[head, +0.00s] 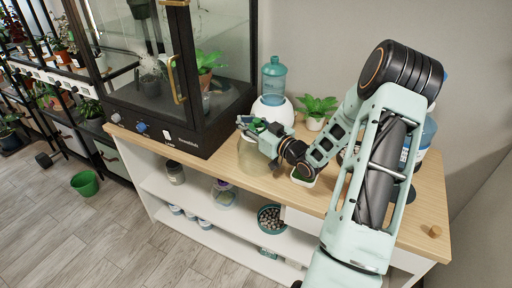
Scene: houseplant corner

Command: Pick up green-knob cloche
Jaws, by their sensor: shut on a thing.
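The cloche (249,160) is a clear glass dome at the front edge of the wooden bench top (225,172), right of the glass cabinet. A small green patch at its top, between my fingers, looks like its knob (258,123). My gripper (254,128) reaches in from the right and is shut on the knob. The fingers and arm hide part of the dome's top and right side. I cannot tell whether the dome's rim touches the bench.
A black-framed glass cabinet (172,132) stands close on the left. Behind are a white humidifier with a teal bottle (273,80) and a potted plant (316,108). A small white pot (303,176) sits right of the cloche. Shelves below hold jars and a pebble bowl (271,218).

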